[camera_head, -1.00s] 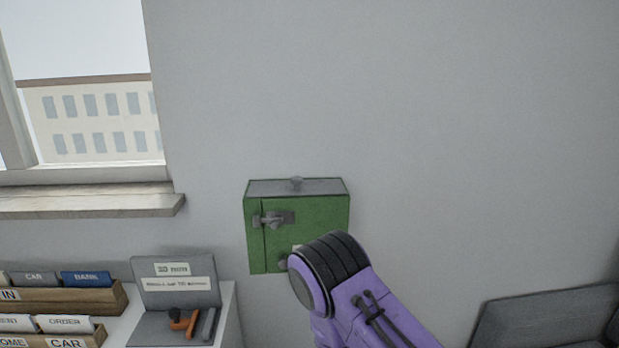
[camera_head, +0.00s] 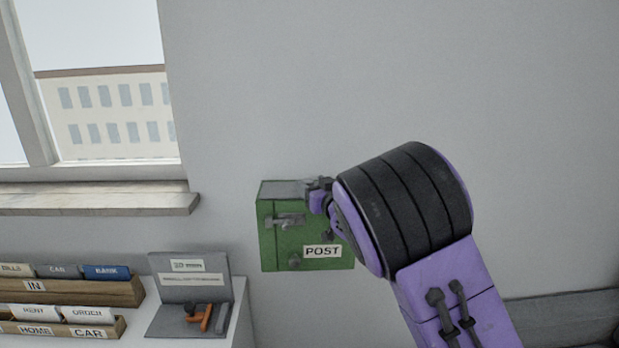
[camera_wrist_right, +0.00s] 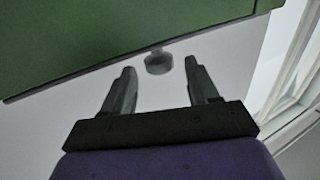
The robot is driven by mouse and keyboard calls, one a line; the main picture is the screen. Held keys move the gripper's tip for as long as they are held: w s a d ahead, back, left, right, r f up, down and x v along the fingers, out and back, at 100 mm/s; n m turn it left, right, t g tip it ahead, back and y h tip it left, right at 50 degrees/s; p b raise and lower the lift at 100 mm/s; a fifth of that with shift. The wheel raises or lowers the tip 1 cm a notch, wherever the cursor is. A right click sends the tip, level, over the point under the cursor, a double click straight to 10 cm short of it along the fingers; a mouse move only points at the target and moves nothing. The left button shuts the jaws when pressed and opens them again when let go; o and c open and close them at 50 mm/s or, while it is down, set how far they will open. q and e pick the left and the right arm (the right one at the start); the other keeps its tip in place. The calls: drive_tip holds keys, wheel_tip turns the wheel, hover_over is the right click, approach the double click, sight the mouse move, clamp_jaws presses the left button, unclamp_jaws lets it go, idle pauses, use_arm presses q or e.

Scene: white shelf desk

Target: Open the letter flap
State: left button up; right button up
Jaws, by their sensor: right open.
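The green post box (camera_head: 285,235) hangs on the wall, with a white POST label on its front. Its grey top flap (camera_head: 283,188) looks closed. A small grey knob (camera_wrist_right: 158,63) shows in the right wrist view, ahead of and between my fingertips, not gripped. In the head view, my gripper covers the area where the knob stood. My right gripper (camera_head: 318,190) is at the box's top right, its fingers open; they also show in the wrist view (camera_wrist_right: 160,76). My left gripper is out of view.
A window sill (camera_head: 95,200) is at left. File trays (camera_head: 85,292) and a grey case (camera_head: 190,272) stand below left. The wall above the box is clear.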

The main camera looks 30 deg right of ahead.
drive_tip(key=shift+w+d, duration=0.15)
drive_tip(key=shift+w, duration=0.65)
drive_tip(key=shift+c, duration=0.2)
